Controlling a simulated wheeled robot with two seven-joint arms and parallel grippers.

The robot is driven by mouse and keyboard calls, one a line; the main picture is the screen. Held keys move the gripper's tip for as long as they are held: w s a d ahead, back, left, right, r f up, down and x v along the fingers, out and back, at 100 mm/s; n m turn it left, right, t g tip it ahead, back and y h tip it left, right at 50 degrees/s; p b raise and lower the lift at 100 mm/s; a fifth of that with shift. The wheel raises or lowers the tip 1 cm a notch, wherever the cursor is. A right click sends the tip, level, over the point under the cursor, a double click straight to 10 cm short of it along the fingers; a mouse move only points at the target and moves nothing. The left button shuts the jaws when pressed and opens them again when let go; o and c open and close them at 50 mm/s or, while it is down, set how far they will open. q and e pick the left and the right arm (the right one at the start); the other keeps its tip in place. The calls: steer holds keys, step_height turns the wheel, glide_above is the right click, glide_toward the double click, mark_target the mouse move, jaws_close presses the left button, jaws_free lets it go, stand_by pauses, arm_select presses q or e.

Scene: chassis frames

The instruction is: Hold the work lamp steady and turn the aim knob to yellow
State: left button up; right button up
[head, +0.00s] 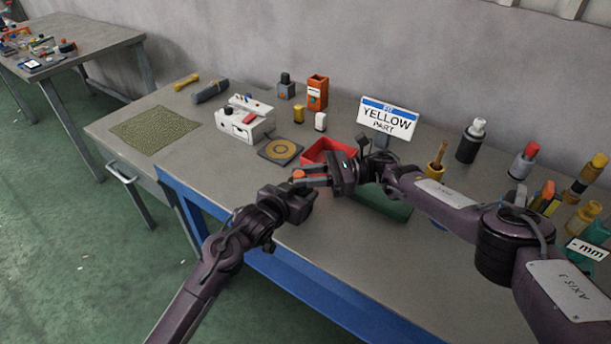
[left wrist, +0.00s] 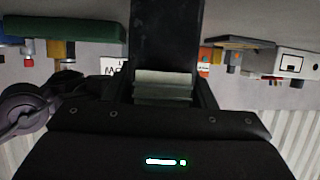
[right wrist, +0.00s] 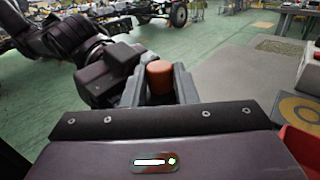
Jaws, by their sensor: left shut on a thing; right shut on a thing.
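My left gripper (head: 304,196) and right gripper (head: 318,178) meet close together above the front of the bench. An orange cylindrical part (head: 299,174), which looks like the aim knob, sits at the right fingertips; in the right wrist view the orange part (right wrist: 160,76) is between the shut fingers. In the left wrist view a dark body (left wrist: 166,35), probably the work lamp, extends beyond the left fingers, with a pale ridged piece (left wrist: 165,86) between them. The grippers hide most of the lamp. The knob's pointer and colour marks cannot be seen.
A sign reading "YELLOW PART" (head: 388,118) stands behind the right gripper. A red tray (head: 322,150), a green block (head: 385,204), a round-marked plate (head: 281,150) and a white box (head: 244,120) are nearby. Bottles stand at right. The bench front is clear.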

steer(key=shift+d, duration=0.1)
stand_by(0.3)
steer(key=o, duration=0.7)
steer(key=w+d, duration=0.1)
steer(key=d, duration=0.6)
steer(key=shift+d, duration=0.2)
